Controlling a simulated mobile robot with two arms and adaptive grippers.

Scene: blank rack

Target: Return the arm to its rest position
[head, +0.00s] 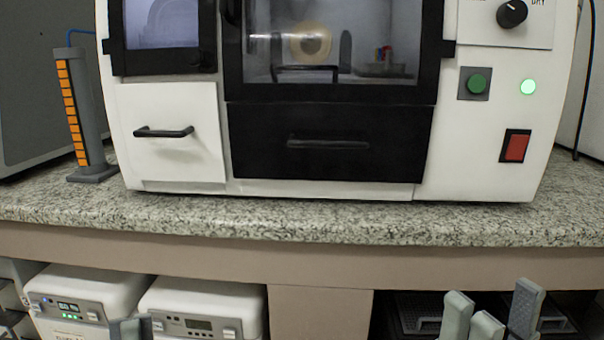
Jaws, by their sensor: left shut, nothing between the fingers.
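My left gripper (131,328) shows only its grey fingertips at the bottom edge, left of centre. The tips are together and nothing shows between them. My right gripper (491,308) is at the bottom right, with its grey fingers pointing up and spread apart. It is open and empty. Both grippers appear below the worktop edge in the picture. The rest of both arms is out of view.
A white machine (485,125) with black-framed windows, drawers and a red switch stands on the speckled worktop (300,215). A grey post with orange slots (75,115) stands to its left. White boxes (205,300) and a dark rack (415,312) sit below.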

